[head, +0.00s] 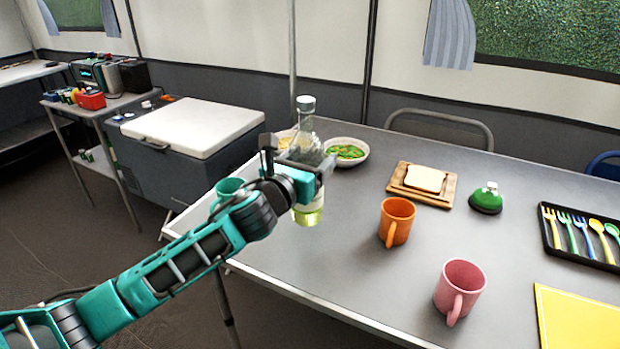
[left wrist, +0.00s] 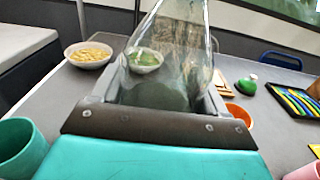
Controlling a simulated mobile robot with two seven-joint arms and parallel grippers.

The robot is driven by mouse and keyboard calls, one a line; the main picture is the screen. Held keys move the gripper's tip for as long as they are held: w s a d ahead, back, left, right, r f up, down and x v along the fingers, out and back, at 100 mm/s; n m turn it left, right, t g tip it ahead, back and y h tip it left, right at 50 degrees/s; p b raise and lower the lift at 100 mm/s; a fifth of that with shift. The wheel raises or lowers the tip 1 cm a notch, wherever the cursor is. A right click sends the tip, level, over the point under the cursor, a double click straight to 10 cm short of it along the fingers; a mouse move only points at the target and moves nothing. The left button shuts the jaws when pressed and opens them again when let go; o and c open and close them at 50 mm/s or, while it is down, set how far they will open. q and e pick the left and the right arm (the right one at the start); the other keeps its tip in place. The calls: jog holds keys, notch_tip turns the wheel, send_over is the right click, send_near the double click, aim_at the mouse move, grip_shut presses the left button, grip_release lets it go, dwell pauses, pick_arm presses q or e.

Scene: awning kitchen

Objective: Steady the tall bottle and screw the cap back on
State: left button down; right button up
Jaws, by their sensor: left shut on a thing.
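The tall bottle (head: 309,214) is clear glass with pale yellow-green liquid low down and looks upright. In the left wrist view the clear glass (left wrist: 178,45) rises between the fingers (left wrist: 163,97); the bottle's top is out of that frame. I cannot tell whether its base touches the table. My right gripper is not in view.
On the grey table (head: 330,255) are an orange mug (head: 397,222), a pink mug (head: 461,288), a bowl of green food (head: 347,151), bread on a board (head: 425,179), a green bell (head: 486,199) and a cutlery tray (head: 552,236). A teal cup (head: 229,187) stands behind my arm.

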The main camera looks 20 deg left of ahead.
pick_arm(q)
jog(key=shift+f+b, duration=0.7)
jog(key=shift+f, duration=1.35)
jog(key=shift+f, duration=0.1)
grip_release()
jog(key=shift+r, duration=0.25)
jog(key=s, duration=0.4)
jog(key=s+p, duration=0.1)
jog(key=s, duration=0.7)
jog(key=shift+a+r, duration=0.1)
jog(key=shift+a, duration=0.3)
